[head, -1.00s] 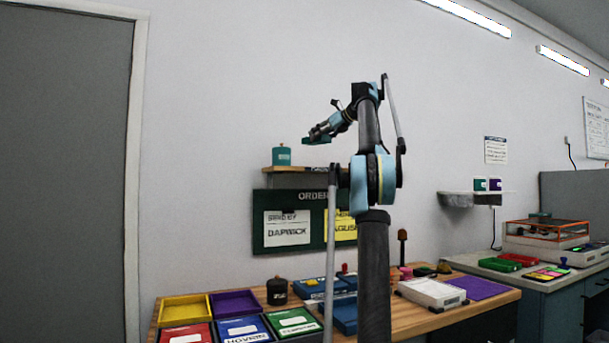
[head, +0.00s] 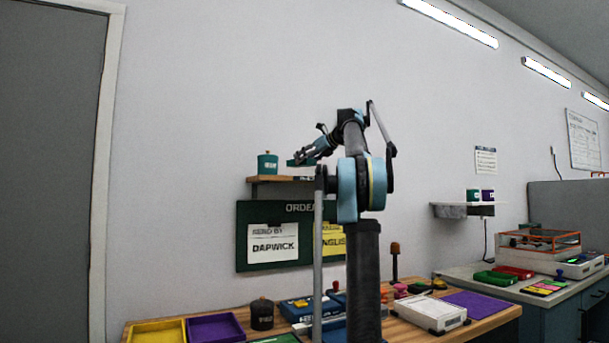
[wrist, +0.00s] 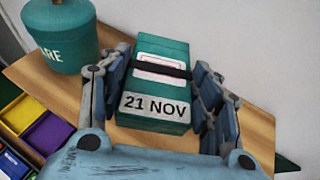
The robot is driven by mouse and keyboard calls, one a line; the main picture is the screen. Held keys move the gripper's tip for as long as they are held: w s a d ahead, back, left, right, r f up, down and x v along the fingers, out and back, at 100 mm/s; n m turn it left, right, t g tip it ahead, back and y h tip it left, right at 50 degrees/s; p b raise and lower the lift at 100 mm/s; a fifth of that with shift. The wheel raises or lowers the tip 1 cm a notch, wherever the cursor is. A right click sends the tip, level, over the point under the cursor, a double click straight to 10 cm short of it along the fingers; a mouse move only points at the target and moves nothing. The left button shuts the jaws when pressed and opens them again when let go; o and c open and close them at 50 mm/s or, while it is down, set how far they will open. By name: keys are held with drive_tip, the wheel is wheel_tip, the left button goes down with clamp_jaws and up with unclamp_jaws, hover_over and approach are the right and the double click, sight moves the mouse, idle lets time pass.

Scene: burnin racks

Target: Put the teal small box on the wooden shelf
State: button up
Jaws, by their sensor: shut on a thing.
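The teal small box (wrist: 158,75) has a dark band and a white label reading "21 NOV". It lies between the fingers of my gripper (wrist: 160,92), which is shut on it. In the head view my gripper (head: 300,160) holds the box (head: 297,162) at the right part of the wooden shelf (head: 268,180). In the wrist view the wooden shelf (wrist: 55,95) lies beneath the box and spreads out on both sides. I cannot tell whether the box touches the shelf.
A teal round canister (head: 267,164) stands on the shelf's left part, close left of my gripper, also in the wrist view (wrist: 62,35). A dark green order board (head: 243,258) hangs below the shelf. The workbench below holds coloured trays (head: 215,327) and a black pot (head: 261,314).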

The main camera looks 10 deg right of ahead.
drive_tip(key=shift+f, duration=2.4)
drive_tip(key=o, duration=1.2)
drive_tip(key=shift+s, duration=0.1)
drive_tip(key=v, duration=1.2)
